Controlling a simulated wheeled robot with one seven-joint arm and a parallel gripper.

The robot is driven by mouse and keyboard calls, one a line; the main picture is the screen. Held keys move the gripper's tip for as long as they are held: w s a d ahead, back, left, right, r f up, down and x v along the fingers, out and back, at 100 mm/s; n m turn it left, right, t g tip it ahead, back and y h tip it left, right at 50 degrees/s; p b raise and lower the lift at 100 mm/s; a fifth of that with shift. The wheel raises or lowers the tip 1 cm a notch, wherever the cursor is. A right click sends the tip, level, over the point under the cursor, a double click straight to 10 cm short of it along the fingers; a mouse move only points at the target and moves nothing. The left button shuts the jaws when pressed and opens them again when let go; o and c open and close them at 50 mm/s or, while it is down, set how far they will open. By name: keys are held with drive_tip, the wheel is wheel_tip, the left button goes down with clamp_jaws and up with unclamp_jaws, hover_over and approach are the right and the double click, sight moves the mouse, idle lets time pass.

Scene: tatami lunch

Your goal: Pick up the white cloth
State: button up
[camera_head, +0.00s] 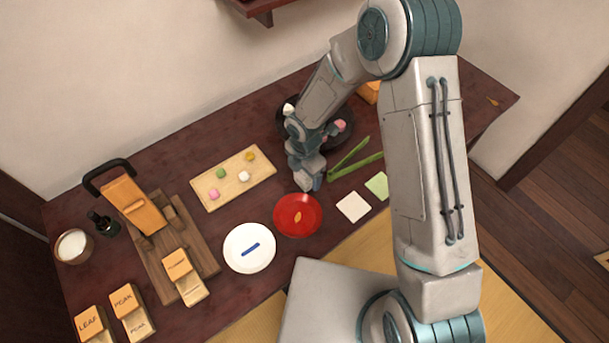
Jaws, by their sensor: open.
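The white cloth (353,206) is a small, flat, cream-white square lying on the dark red table (235,298), right of the red plate. A light green square cloth (378,186) lies just up and right of it, partly behind my arm. My gripper (308,184) points down above the red plate's upper edge, up and left of the white cloth and apart from it. It is open. The fingers are small in this view, and I see nothing held between them.
A red plate (297,228) with an orange piece and a white plate (237,263) with a blue stick are to the left. Green tongs (350,168) lie above the cloths. A wooden board (208,199) holds several sweets. A dark tray (340,141) is partly behind my arm.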

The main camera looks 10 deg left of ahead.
drive_tip(key=c, duration=1.1)
drive_tip(key=shift+o, duration=0.2)
drive_tip(key=shift+r, duration=0.1)
drive_tip(key=shift+r, duration=0.55)
wheel_tip(320, 180, up, 3)
drive_tip(key=shift+w+f, duration=0.1)
drive_tip(key=shift+f, duration=0.05)
drive_tip(key=w+d+r, duration=0.4)
drive_tip(key=d+r, duration=0.3)
drive_tip(key=d, duration=0.4)
drive_tip(key=shift+b, duration=0.3)
